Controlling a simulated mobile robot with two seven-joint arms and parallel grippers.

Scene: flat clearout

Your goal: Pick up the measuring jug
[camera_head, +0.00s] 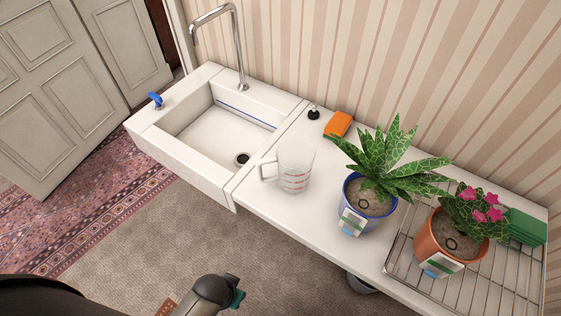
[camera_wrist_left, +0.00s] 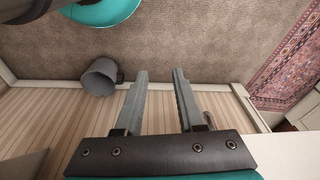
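The measuring jug (camera_head: 295,167) is clear with red markings and stands upright on the white counter, just right of the sink. Its handle points left, toward the sink. In the head view part of my arm (camera_head: 210,294) shows at the bottom edge, well below and apart from the jug. My left gripper (camera_wrist_left: 158,74) is open and empty in the left wrist view, with carpet and wall behind its fingers. The jug cannot be made out in that view. My right gripper is in neither view.
A blue-potted plant (camera_head: 365,203) stands close right of the jug. A flowering plant (camera_head: 437,244) stands on a wire rack (camera_head: 512,278). The sink (camera_head: 206,132) is left, an orange sponge (camera_head: 338,124) behind. A grey round container (camera_wrist_left: 100,77) is on the floor.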

